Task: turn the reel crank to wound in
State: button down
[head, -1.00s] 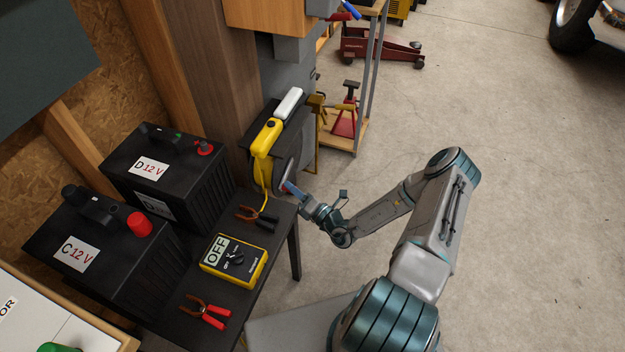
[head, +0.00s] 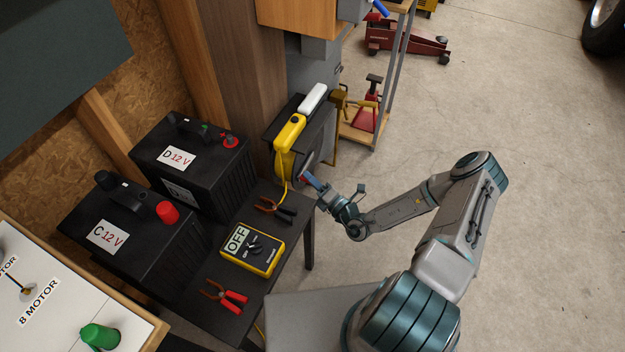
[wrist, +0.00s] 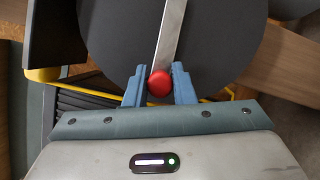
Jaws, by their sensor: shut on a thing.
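The cord reel (head: 313,147) is a dark drum beside the wooden post, with a yellow cable at its near side. In the wrist view its round dark face (wrist: 215,50) fills the upper middle. The crank arm (wrist: 170,38) is a pale metal bar running up from a red knob (wrist: 159,83). My gripper (wrist: 159,90) has its blue fingers on either side of the knob, shut on it. In the head view my gripper (head: 309,179) reaches the reel's near face from the right. The reel's wound state cannot be told.
A red jack stand (head: 368,108) is behind the reel.

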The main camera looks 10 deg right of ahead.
jog(key=c, duration=1.2)
grip_release()
jog(key=shift+c, duration=0.2)
jog(key=v, duration=1.3)
jog(key=shift+s+d+p, duration=0.25)
jog(key=shift+d+p, duration=0.05)
jog(key=shift+p, duration=0.1)
jog(key=shift+c, duration=0.3)
